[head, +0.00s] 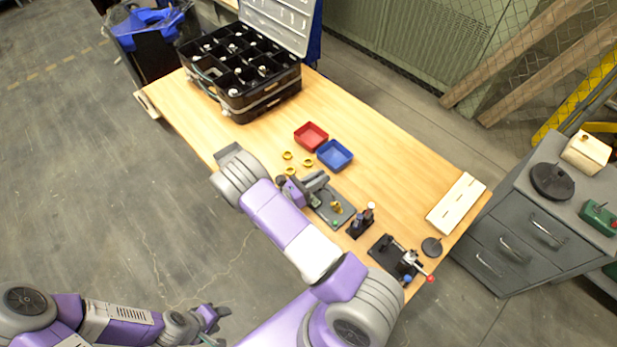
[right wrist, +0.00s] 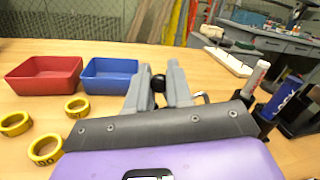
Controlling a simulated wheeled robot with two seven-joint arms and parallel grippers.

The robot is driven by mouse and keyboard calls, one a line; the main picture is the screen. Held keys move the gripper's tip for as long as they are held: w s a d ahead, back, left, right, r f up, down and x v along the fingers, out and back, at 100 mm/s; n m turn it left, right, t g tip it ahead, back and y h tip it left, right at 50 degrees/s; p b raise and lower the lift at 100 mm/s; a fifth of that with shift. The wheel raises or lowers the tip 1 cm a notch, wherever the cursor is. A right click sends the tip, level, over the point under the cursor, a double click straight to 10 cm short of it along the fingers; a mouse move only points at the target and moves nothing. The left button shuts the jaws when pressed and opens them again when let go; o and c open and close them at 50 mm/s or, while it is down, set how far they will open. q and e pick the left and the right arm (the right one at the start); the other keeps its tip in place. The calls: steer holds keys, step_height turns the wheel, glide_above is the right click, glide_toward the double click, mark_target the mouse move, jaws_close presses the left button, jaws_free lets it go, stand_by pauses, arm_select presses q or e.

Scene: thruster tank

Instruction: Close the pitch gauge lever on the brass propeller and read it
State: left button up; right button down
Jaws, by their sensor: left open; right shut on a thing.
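My right gripper (head: 318,182) is over the near edge of the table, at the far left end of a dark grey-green plate (head: 345,217). In the right wrist view its fingers (right wrist: 158,88) are shut on a round black knob (right wrist: 158,82), which looks like the lever's knob. The rest of the lever is hidden by the gripper. A small brass piece (head: 336,207), seemingly the propeller, sits on the plate beside the gripper. No gauge reading is legible. My left gripper (head: 212,318) is open and empty, low over the floor, away from the table.
Red (head: 311,136) and blue (head: 334,155) trays and several yellow rings (head: 290,170) lie beyond the gripper. A black holder (head: 361,222) with pens and a red-tipped clamp fixture (head: 405,262) stand to the right. A black compartment case (head: 240,70) occupies the far left.

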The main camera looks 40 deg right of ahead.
steer(key=c, duration=1.1)
jaws_free()
steer(key=shift+a, duration=0.1)
steer(key=a, duration=0.7)
steer(key=shift+w+a+f, duration=0.2)
steer(key=shift+w+f, duration=0.1)
